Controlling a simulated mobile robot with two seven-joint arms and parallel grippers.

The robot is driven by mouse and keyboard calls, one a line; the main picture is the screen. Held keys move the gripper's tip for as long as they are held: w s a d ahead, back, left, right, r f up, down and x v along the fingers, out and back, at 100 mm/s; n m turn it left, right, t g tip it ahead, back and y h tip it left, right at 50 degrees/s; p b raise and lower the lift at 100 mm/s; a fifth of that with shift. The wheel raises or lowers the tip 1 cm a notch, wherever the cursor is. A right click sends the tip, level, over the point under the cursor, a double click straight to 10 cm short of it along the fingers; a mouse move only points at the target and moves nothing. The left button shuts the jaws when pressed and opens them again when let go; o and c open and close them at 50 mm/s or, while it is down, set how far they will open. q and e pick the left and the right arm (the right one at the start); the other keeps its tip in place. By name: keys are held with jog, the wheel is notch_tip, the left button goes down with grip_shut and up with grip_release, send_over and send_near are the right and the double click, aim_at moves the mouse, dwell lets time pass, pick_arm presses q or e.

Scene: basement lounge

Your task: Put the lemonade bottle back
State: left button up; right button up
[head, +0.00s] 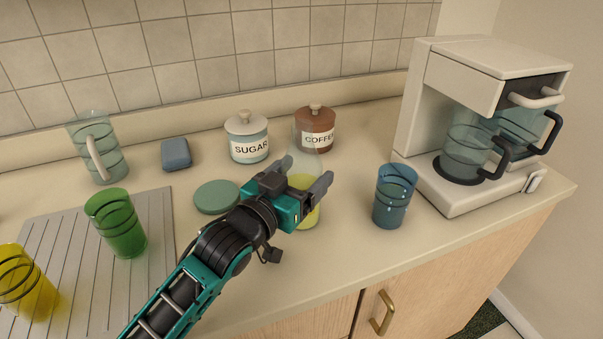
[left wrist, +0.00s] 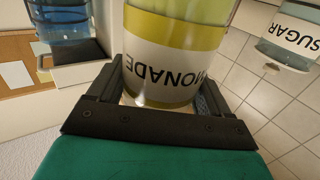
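The lemonade bottle (head: 309,216) has a clear upper part and yellow liquid below. In the head view it is upright over the counter, partly hidden by my left gripper (head: 304,182). Whether its base touches the counter is hard to tell. In the left wrist view the bottle (left wrist: 170,65), with a white label and yellow bands, fills the space between the two fingers of my left gripper (left wrist: 160,95), and both fingers sit against its sides. My right gripper is not in view.
Sugar (head: 248,137) and coffee (head: 316,130) jars stand behind the bottle. A blue glass (head: 394,196) and a coffee maker (head: 455,185) stand to the right. A green disc (head: 216,197), a green glass (head: 117,224) and a pitcher (head: 98,150) are left. Clear counter lies in front.

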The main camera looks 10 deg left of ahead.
pick_arm(q)
jog(key=o, duration=0.4)
jog(key=shift+r, duration=0.2)
jog(key=shift+s+a+f, duration=0.1)
jog(key=shift+s+a, duration=0.05)
jog(key=shift+s, duration=0.15)
jog(key=v, duration=1.1)
jog(key=shift+s, duration=0.2)
